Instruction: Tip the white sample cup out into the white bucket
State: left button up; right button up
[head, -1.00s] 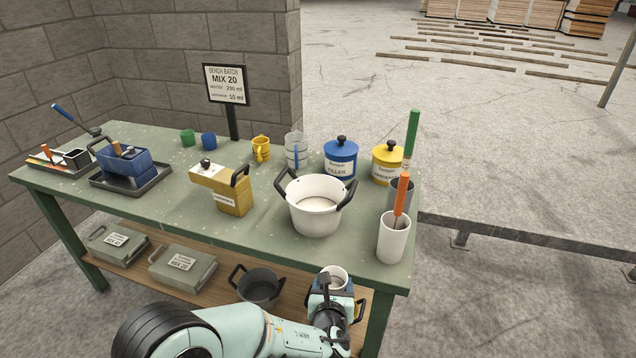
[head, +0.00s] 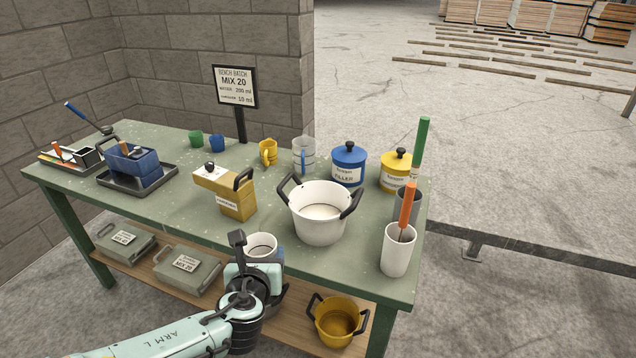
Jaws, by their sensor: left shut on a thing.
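The white sample cup (head: 262,243) is held by my left gripper (head: 262,258) at the front edge of the bench, left of and nearer than the white bucket. The gripper is shut on it and hides much of its side. The cup looks upright with its open mouth up; I cannot tell what is in it. The white bucket (head: 318,228) stands upright on the bench, with two black handles and a pale content inside. The cup and the bucket are apart. My right gripper is not in view.
On the green bench (head: 160,210), a yellow box (head: 238,205) stands left of the bucket. A blue canister (head: 348,168) and a yellow canister (head: 394,172) stand behind it. A white holder (head: 397,255) with an orange-handled tool stands to its right. A yellow bucket (head: 335,338) is on the shelf below.

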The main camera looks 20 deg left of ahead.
aim_at(320, 209)
jog(key=i+j, duration=0.55)
jog(key=i, duration=0.25)
